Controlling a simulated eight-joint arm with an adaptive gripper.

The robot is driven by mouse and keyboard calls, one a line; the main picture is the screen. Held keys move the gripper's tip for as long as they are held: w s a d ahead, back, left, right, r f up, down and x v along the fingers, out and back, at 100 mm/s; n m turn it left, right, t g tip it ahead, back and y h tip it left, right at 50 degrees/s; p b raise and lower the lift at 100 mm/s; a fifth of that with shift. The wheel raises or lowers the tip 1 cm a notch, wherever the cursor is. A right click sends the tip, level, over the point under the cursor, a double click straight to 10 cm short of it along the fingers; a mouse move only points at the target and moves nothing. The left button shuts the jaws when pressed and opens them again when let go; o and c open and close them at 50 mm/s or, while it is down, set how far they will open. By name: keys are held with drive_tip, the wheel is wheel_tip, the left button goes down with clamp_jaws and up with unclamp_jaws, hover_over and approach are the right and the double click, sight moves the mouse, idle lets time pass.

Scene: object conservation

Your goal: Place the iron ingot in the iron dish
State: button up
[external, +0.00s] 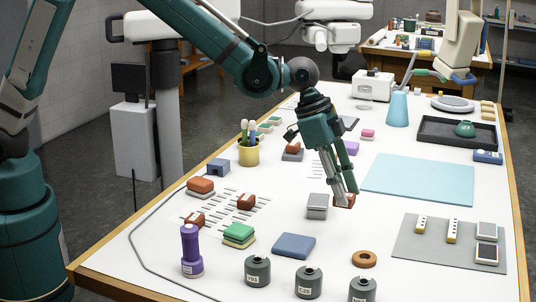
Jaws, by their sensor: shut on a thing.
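My gripper (345,190) points down over the middle of the white table, with its fingers shut on a small rust-brown block (348,202), which I take to be the iron ingot. The fingers partly hide the block, and I cannot tell whether it touches the table. A grey box-like block (317,206) stands just left of it. I cannot tell for certain which thing is the iron dish. Similar rust-brown blocks lie to the left, one on a striped sheet (245,202) and one on a pale base (200,184).
A light blue mat (418,180) lies clear to the right. A black tray (438,138) holds a green lump. Labelled dark jars (257,272), a purple bottle (191,250), a brown ring (364,259) and a blue pad (294,246) stand nearer the front. A yellow cup (248,154) holds tools.

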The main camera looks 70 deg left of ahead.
drive_tip(key=w+a+r+n+t+y, duration=0.1)
drive_tip(key=w+a+n, duration=0.15)
drive_tip(key=a, duration=0.85)
drive_tip(key=w+a+n+y, duration=0.1)
drive_tip(key=w+a+n, duration=0.15)
drive_tip(key=a, duration=0.85)
drive_tip(key=w+a+r+n+t+y, duration=0.15)
drive_tip(key=a+n, duration=0.25)
drive_tip(key=a, duration=0.8)
drive_tip(key=s+a+n+y, duration=0.1)
drive_tip(key=a+n, duration=0.2)
drive_tip(key=a, duration=0.8)
drive_tip(key=s+a+r+n+g+y, duration=0.1)
drive_tip(key=s+a+n, duration=0.1)
drive_tip(key=a, duration=0.9)
drive_tip(key=s+a+r+n+g+y, duration=0.1)
drive_tip(key=a+n, duration=0.3)
drive_tip(key=a, duration=0.8)
drive_tip(key=shift+s, duration=0.6)
drive_tip(key=shift+a, duration=0.1)
drive_tip(key=shift+f, duration=2.8)
drive_tip(key=shift+f, duration=0.15)
drive_tip(key=shift+f+p, duration=0.3)
drive_tip(key=shift+f, duration=1.65)
